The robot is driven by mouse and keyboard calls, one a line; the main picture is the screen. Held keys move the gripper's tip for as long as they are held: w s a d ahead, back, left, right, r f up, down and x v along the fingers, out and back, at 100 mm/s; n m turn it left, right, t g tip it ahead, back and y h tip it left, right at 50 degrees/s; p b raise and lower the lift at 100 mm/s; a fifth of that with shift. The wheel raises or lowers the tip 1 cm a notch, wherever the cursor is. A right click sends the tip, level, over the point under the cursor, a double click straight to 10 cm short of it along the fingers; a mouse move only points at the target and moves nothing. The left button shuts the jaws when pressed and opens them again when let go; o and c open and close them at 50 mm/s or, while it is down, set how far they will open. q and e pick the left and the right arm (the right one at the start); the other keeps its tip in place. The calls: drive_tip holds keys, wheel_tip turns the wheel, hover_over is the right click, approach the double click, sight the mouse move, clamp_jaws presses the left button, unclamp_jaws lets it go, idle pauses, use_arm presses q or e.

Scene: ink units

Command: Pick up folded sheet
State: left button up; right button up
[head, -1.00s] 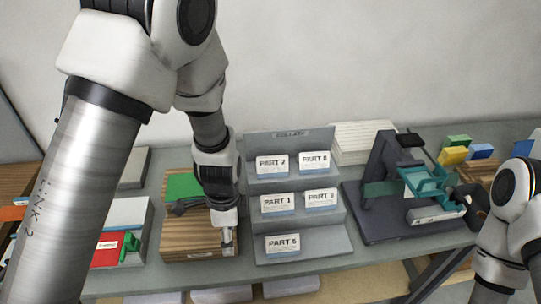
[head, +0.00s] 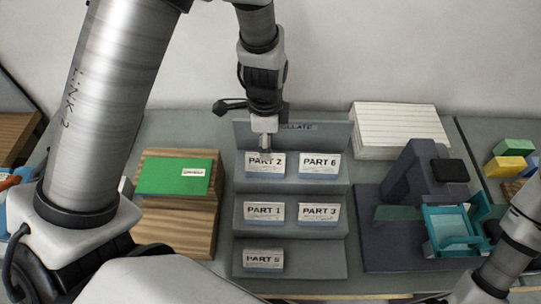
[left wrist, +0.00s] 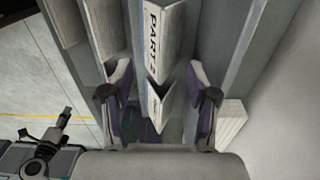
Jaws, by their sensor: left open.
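Several white folded sheets with printed labels stand on a grey stepped rack (head: 342,252). The PART 2 sheet (head: 265,168) and PART 6 sheet (head: 319,168) are on the top step, PART 1 (head: 264,212) and PART 3 (head: 318,212) on the middle one, PART 5 (head: 263,261) on the lowest. My left gripper (head: 265,150) is open at the top edge of the PART 2 sheet. In the left wrist view, its spread fingers (left wrist: 158,105) flank a line of folded sheets (left wrist: 157,35); contact cannot be told.
A green booklet (head: 160,178) lies on a wooden block (head: 205,237) left of the rack. A white paper stack (head: 400,125) is behind right. A dark device (head: 385,250) with a teal holder (head: 446,245) stands right. Colored blocks (head: 510,165) are far right.

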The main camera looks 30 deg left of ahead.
use_arm(q)
drive_tip(key=f+b, duration=0.2)
drive_tip(key=f, duration=0.1)
drive_tip(key=f+b, duration=0.1)
drive_tip(key=f, duration=0.1)
drive_tip(key=shift+s+a, duration=0.15)
drive_tip(key=shift+a, duration=0.1)
drive_tip(key=shift+w+f, duration=0.25)
drive_tip(key=shift+w, duration=0.2)
drive_tip(key=shift+s+r, duration=0.3)
drive_tip(key=shift+s, duration=0.15)
clamp_jaws()
drive_tip(key=shift+w+d, duration=0.1)
